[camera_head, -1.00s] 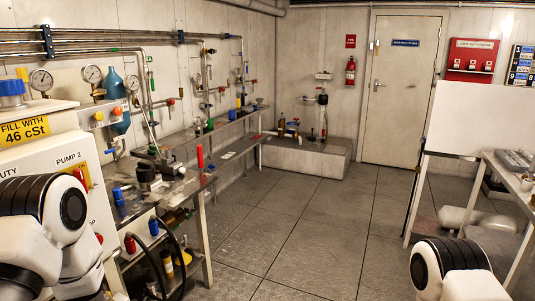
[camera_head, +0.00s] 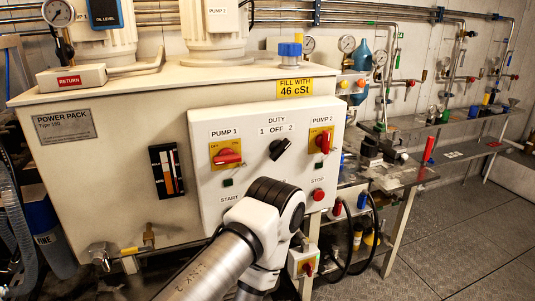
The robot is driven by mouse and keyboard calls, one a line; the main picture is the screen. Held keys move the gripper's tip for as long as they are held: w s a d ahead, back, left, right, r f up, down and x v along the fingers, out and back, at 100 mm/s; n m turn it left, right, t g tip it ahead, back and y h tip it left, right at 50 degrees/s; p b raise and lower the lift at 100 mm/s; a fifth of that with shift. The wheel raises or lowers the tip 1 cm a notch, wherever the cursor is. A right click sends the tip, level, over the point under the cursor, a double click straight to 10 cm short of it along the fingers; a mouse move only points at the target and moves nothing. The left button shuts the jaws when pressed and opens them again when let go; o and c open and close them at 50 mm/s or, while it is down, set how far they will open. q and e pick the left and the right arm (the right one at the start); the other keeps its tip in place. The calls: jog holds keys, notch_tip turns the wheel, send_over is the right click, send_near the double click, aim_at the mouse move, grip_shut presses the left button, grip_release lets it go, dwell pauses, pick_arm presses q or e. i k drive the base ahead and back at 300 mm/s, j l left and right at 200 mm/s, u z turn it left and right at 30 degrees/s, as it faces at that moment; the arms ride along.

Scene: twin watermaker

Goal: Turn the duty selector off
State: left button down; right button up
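The duty selector (camera_head: 281,149) is a black rotary knob on the white control panel (camera_head: 212,197), under the label "DUTY 1 OFF 2". Its grip looks tilted to the upper right, towards the 2; this is small in the picture. One of my arms reaches up from the bottom middle, in front of the panel's lower part, and covers some of the buttons and labels there. Neither gripper can be made out in the view.
A red pump 1 switch (camera_head: 228,156) and a red pump 2 switch (camera_head: 323,142) flank the selector on yellow plates. A red stop button (camera_head: 318,194) sits lower right. A tap (camera_head: 101,254) juts out at lower left. Open floor (camera_head: 450,225) lies to the right.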

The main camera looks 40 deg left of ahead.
aim_at(276, 148)
jog(key=u, duration=1)
jog(key=i+l+u, duration=0.1)
jog(key=l, duration=0.4)
